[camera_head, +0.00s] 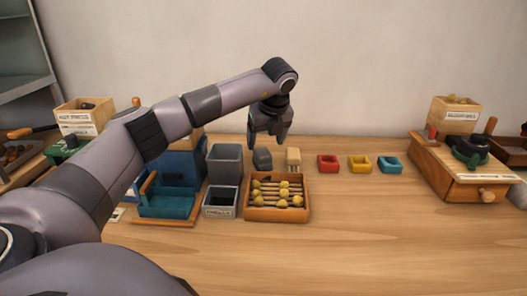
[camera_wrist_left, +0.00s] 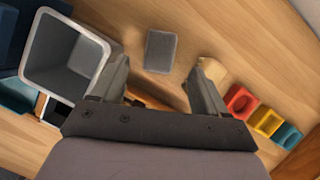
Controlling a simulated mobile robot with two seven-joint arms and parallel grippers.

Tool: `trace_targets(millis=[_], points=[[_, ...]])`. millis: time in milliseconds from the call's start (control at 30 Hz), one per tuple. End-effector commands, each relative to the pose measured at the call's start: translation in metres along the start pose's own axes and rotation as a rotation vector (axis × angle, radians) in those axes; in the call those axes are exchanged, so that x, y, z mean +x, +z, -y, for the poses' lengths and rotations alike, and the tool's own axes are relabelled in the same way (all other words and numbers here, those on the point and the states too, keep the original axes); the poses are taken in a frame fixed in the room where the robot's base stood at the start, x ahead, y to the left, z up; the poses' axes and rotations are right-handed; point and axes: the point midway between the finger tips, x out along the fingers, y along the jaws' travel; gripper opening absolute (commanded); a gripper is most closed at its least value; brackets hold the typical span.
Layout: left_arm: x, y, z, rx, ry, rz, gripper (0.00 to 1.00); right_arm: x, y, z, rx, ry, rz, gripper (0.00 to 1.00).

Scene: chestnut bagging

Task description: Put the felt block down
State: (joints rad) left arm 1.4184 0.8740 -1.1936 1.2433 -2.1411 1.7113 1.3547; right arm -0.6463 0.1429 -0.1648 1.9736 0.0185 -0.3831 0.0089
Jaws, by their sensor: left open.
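The felt block (camera_head: 262,159) is a small dark grey block on the wooden table, between a tall grey bin and a pale wooden-and-bristle piece. It also shows in the left wrist view (camera_wrist_left: 161,51), lying on bare wood ahead of the fingers. My left gripper (camera_head: 269,139) hangs above the block, pointing down. Its two fingers (camera_wrist_left: 159,82) are spread with nothing between them, apart from the block. My right gripper is not in either view.
The grey bin (camera_head: 225,163) stands just left of the block and the pale brush-like piece (camera_head: 293,158) just right. A wooden tray (camera_head: 277,215) with yellow balls lies in front. Red (camera_head: 327,163), yellow (camera_head: 359,164) and blue (camera_head: 390,164) dishes sit to the right. The front table is clear.

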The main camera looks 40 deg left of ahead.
Motion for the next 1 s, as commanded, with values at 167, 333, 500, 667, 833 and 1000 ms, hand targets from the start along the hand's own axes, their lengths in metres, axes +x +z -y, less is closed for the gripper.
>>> trace_targets(millis=[167,333,500,667,833,1000], points=[[-0.032,0.0,0.001,0.0,-0.003,0.001,0.74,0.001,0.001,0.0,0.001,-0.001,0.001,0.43],[-0.046,0.0,0.0,0.0,-0.001,0.0,0.74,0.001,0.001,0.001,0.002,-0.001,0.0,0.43],[-0.048,0.0,0.0,0.0,0.001,-0.001,0.74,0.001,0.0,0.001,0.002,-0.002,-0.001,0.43],[-0.048,0.0,0.0,0.001,0.001,0.0,0.74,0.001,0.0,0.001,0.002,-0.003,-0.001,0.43],[-0.048,0.0,0.0,0.001,0.001,0.0,0.74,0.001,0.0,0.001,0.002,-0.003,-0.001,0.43],[-0.051,0.001,0.0,0.0,0.0,0.0,0.74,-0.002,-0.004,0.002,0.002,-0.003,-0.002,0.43]])
